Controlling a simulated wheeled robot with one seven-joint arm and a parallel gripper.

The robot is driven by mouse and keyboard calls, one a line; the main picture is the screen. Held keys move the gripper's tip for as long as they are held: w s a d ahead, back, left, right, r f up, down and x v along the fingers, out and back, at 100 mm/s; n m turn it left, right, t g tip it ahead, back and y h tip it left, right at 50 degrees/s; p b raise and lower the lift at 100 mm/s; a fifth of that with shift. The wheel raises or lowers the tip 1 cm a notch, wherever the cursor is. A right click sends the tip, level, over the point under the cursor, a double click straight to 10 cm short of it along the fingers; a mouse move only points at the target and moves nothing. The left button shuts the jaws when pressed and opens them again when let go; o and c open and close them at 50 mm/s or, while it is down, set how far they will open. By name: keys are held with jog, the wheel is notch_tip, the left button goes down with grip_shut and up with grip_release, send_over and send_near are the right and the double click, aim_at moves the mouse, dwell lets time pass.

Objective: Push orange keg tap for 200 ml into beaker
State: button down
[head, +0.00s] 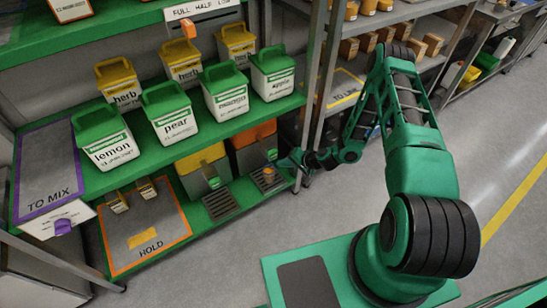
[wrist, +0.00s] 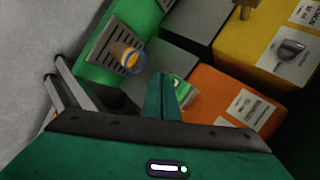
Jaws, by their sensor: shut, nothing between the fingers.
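The orange keg (head: 256,134) stands on the lower green shelf, right of a yellow keg. In the wrist view its orange body (wrist: 222,92) is right of my fingers. A beaker (head: 269,171) with some orange liquid stands on the slotted drip tray in front of it. The beaker (wrist: 131,58) shows in the wrist view above and left of my fingertips. My gripper (wrist: 160,76) is shut and empty, close to the grey front (wrist: 192,82) of the orange keg.
The yellow keg (head: 203,158) has its own drip tray (head: 220,203). Labelled tubs such as pear (head: 174,122) stand on the shelf above. A HOLD mat (head: 147,237) lies left. A metal shelf post (head: 309,92) stands right of the orange keg.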

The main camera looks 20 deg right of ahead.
jog(key=s, duration=0.1)
jog(key=s+d, duration=0.1)
jog(key=s, duration=0.1)
dwell(1.9)
